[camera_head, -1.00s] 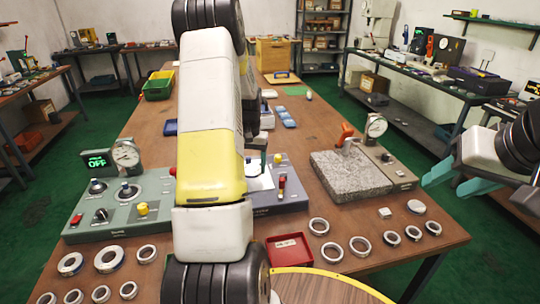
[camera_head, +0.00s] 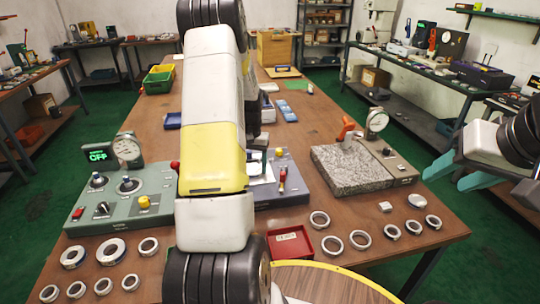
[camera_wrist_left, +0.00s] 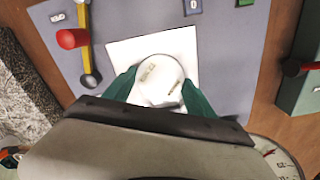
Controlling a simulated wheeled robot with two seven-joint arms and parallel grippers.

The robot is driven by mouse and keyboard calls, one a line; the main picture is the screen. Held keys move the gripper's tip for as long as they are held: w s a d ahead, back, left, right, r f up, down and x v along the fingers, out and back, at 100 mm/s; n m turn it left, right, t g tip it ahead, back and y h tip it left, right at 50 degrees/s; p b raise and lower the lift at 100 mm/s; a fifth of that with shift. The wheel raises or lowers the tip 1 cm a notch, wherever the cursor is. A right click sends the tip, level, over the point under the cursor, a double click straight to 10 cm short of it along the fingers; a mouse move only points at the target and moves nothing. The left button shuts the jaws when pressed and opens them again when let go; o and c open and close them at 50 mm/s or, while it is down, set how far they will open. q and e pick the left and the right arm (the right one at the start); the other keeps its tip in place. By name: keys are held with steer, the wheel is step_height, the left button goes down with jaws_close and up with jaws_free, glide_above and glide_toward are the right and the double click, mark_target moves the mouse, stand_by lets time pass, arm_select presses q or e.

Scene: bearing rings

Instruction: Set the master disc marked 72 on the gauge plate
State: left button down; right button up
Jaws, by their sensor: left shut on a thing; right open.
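My left gripper (camera_wrist_left: 161,92) has its teal fingers closed on the sides of a pale round disc (camera_wrist_left: 158,75). The disc has marks on its top face that I cannot read. It is over a white square plate (camera_wrist_left: 122,50) on a blue-grey base; I cannot tell whether it touches the plate. In the head view my left arm hides the disc, and the white plate (camera_head: 264,173) and base (camera_head: 288,190) show beside it. My right gripper (camera_head: 455,174) is open and empty, off the table's right edge.
A green-grey instrument box (camera_head: 120,208) stands left. A red tray (camera_head: 289,243) and several metal rings (camera_head: 332,245) lie along the front.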

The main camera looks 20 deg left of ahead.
arm_select(q)
steer(key=shift+f, duration=0.15)
stand_by(0.3)
steer(key=shift+c, duration=1.1)
jaws_free()
steer(key=shift+r, duration=3.9)
